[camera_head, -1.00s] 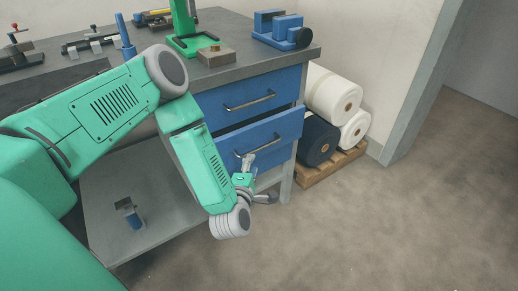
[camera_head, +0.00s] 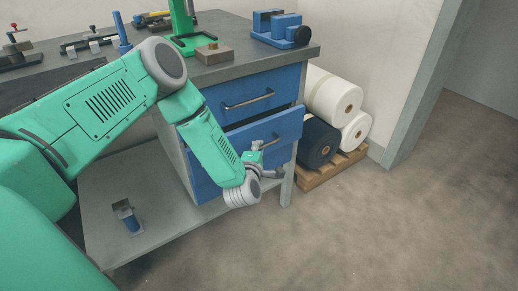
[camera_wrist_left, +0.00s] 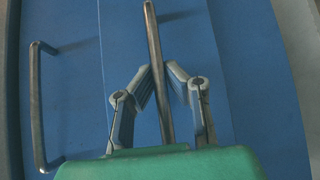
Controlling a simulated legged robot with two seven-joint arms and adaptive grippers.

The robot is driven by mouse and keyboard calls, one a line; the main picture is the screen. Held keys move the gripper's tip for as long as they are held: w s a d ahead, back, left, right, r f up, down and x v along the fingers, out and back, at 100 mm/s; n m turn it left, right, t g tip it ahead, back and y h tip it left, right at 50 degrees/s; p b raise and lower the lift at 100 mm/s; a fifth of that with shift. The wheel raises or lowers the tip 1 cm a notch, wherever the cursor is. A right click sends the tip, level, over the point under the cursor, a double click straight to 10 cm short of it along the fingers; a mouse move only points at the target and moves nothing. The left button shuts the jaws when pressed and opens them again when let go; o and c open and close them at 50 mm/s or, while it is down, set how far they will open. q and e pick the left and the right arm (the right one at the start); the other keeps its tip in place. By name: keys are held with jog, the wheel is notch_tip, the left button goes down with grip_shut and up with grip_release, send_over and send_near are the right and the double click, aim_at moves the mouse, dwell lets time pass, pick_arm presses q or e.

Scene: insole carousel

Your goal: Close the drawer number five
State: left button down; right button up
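A blue lower drawer (camera_head: 290,130) is pulled partly out of the workbench, with a dark gap above its front. No number is readable on it. My left gripper (camera_head: 266,160) is at this drawer's front, by its metal handle (camera_head: 270,142). In the left wrist view, the left gripper (camera_wrist_left: 159,70) has its fingertips close in on both sides of the handle bar (camera_wrist_left: 153,30), and it looks shut on it. The bar's lower end is hidden behind the green gripper body. My right gripper is not in view.
The upper drawer (camera_head: 225,92) appears closed; its handle (camera_wrist_left: 37,110) shows in the left wrist view. A pallet (camera_head: 335,166) with white and dark rolls stands right of the bench. A lower shelf (camera_head: 165,235) is at the left. The floor at the right is clear.

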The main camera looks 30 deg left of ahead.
aim_at(250, 143)
pick_arm(q)
jog(key=shift+d, duration=0.1)
jog(key=a, duration=0.1)
jog(key=w+a, duration=0.1)
jog(key=a, duration=0.2)
jog(key=shift+w+a+f+b, duration=0.15)
jog(key=shift+w+a+b, duration=0.15)
jog(key=shift+w, duration=0.05)
jog(key=c, duration=1.6)
grip_release()
jog(key=shift+d, duration=0.1)
jog(key=v, duration=1.2)
